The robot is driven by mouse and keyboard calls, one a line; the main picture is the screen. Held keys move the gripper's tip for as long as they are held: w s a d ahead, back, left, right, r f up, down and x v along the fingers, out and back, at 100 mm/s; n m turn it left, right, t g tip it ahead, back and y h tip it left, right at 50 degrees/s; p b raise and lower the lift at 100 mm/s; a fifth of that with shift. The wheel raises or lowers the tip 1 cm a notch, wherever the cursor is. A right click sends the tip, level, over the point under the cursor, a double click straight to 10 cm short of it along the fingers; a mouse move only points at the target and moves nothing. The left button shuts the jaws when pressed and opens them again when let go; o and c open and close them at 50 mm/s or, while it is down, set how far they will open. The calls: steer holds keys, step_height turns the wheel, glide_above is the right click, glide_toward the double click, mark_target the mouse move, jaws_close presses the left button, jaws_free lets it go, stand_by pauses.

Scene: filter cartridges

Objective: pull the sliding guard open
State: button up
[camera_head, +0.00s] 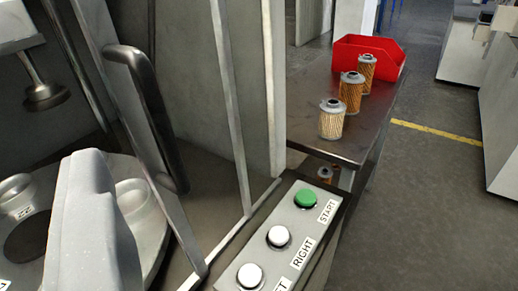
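The sliding guard is a panel with a pale metal frame (120,120), on the left of the view. A dark, upright bar handle (152,105) is fixed to its frame. Behind the frame stand a round press head (45,95) and a turntable with pale round holders (140,205). A large light-grey rounded part at the lower left looks like my gripper (92,220), seen close up. It is left of the handle in the picture, and a gap shows between them. Only one side of it shows, so its opening is hidden.
A control box (297,222) at the bottom centre has a green START button (304,198) and white buttons. A dark table (372,118) holds three filter cartridges (332,120) and a red bin (368,56).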

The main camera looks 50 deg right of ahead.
steer(key=g+h, duration=0.1)
steer(key=h, duration=0.1)
glide_toward(161, 129)
steer(key=v, duration=0.3)
steer(key=shift+m, duration=0.4)
steer(key=shift+p+x, duration=0.7)
steer(key=shift+x, duration=6.1)
